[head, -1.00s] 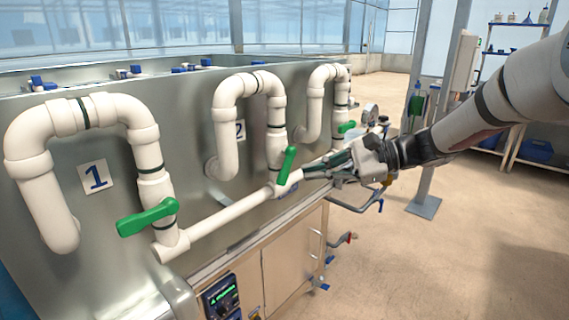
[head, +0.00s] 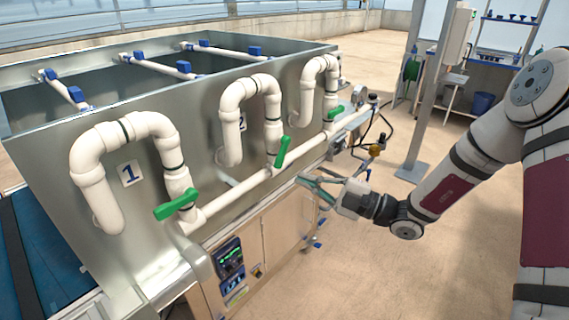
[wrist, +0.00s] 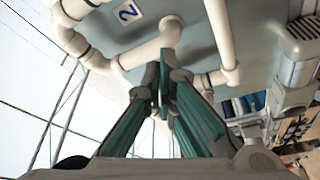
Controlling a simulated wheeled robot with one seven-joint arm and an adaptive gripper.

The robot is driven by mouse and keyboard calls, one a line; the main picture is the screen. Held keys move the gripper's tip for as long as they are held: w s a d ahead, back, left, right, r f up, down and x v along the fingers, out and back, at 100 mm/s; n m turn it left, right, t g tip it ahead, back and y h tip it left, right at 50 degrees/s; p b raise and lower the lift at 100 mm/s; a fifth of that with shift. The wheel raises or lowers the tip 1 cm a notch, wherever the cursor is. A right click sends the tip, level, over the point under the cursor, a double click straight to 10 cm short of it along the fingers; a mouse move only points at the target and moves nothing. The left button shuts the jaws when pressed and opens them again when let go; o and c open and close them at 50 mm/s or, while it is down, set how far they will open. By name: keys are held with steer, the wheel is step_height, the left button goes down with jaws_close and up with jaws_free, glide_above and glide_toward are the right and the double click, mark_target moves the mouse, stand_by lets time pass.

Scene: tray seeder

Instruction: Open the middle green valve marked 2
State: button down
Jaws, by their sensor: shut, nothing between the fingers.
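The middle green valve handle (head: 283,152) stands steeply tilted on its white pipe (head: 273,110), beside the partly hidden label 2 (head: 242,124). My gripper (head: 302,180) is shut and empty, in front of the horizontal pipe and a little right of and below the handle. It looks apart from the handle in the head view. In the wrist view the label 2 (wrist: 126,11) shows above, and the teal fingers (wrist: 164,100) point up toward the pipes. A narrow green piece shows at the fingertips; I cannot tell whether it is the handle.
Valve 1's green handle (head: 177,204) lies nearly level at the left, by label 1 (head: 130,173). The third green handle (head: 335,112) is at the far right of the tank (head: 50,130). A control panel (head: 230,258) sits below. The floor to the right is open.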

mark_target(279, 167)
steer(key=w+a, duration=0.1)
steer(key=a, duration=0.1)
steer(key=w+a, duration=0.2)
steer(key=a, duration=0.1)
steer(key=w+a, duration=0.2)
steer(key=shift+w+a+r, duration=0.15)
steer(key=shift+a, duration=0.25)
steer(key=shift+w+d+f, duration=0.35)
steer(key=shift+w+d, duration=0.05)
steer(key=shift+w, duration=0.1)
steer(key=shift+w+d+f+n, duration=0.2)
steer(key=shift+f+n, duration=0.15)
steer(key=shift+n, duration=0.35)
steer(key=shift+w+d+f+n+g+h, duration=0.2)
steer(key=shift+w+f+n+h, duration=0.1)
steer(key=shift+n, duration=0.5)
steer(key=shift+w+d+f+n+g+h, duration=0.2)
steer(key=shift+w+d+f+n, duration=0.1)
steer(key=shift+n, duration=0.5)
steer(key=shift+w+d+f+n+g+h, duration=0.2)
steer(key=shift+w+f+n, duration=0.1)
steer(key=shift+n, duration=0.5)
steer(key=shift+s, duration=0.1)
